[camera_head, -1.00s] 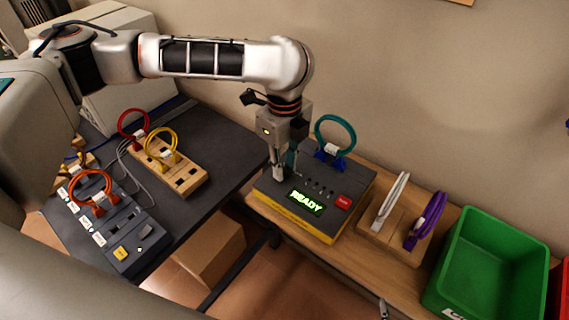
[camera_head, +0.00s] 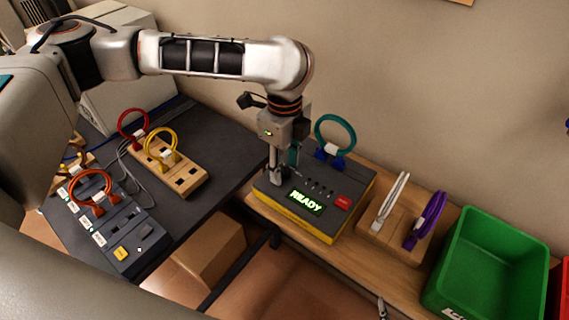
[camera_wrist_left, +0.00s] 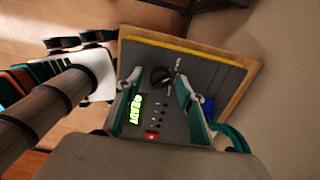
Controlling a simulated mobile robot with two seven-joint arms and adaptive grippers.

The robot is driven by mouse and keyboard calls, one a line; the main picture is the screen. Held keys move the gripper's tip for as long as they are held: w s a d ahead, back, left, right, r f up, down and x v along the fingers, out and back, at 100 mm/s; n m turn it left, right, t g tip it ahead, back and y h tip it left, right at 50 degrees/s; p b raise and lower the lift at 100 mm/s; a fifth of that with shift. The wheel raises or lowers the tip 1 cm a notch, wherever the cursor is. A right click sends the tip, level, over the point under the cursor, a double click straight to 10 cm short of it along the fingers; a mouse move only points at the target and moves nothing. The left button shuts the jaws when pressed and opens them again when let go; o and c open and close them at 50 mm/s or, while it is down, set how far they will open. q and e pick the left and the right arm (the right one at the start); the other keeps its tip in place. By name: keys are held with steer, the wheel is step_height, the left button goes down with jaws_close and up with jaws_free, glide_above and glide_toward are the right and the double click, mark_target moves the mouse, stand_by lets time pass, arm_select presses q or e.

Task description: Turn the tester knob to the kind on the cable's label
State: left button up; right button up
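The tester (camera_head: 325,217) is a dark grey box with a yellow base, a lit green READY display (camera_head: 306,202) and a red button (camera_head: 342,202). Its black knob (camera_wrist_left: 160,77) shows in the left wrist view, beside the display. My left gripper (camera_head: 281,178) points down over the knob's corner. In the wrist view its fingers stand apart on either side of the knob; contact cannot be told. A teal cable loop (camera_head: 335,130) with blue plugs stands behind the tester. Its white label (camera_head: 337,141) is too small to read. A small grey tip, possibly my right gripper (camera_head: 383,309), shows at the bottom edge.
A wooden holder (camera_head: 376,238) with white and purple cables stands right of the tester, then a green bin (camera_head: 485,270). On the dark left table are a wooden block (camera_head: 193,181) with red and yellow cables and a grey panel (camera_head: 145,247) with an orange cable.

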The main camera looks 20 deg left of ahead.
mark_target(285, 167)
arm_select(q)
step_height(285, 167, up, 12)
stand_by(0.7)
stand_by(0.4)
